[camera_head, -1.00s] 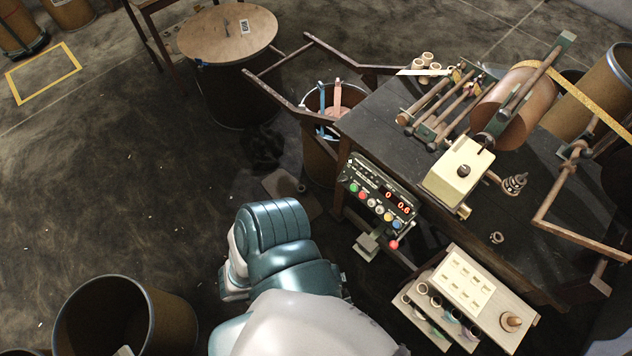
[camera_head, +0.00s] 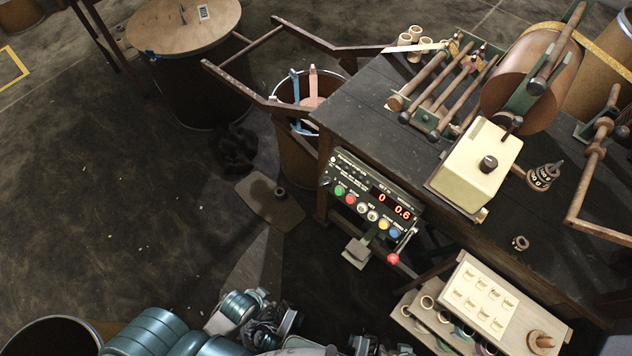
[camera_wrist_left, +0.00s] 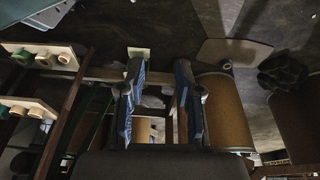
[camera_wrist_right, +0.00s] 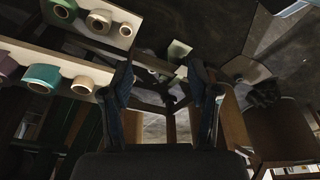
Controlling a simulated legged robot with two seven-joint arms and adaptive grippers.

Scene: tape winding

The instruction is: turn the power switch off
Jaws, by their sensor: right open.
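The control panel (camera_head: 368,200) hangs at the front edge of the dark workbench. It has a row of coloured buttons, a red display reading 0 and 0.6, and a lever with a red knob (camera_head: 393,258) at its lower right. I cannot tell for certain which control is the power switch. My left gripper (camera_head: 278,326) is low at the bottom of the head view, below and left of the panel. In the left wrist view its fingers (camera_wrist_left: 158,78) are apart and empty. My right gripper's fingers (camera_wrist_right: 160,78) are apart and empty in the right wrist view.
The workbench (camera_head: 375,115) carries a large drum (camera_head: 530,80), rollers and a cream box (camera_head: 475,165). A slotted tray (camera_head: 487,298) sits at lower right. A bin (camera_head: 297,150) stands left of the bench. The floor left of the panel is mostly open.

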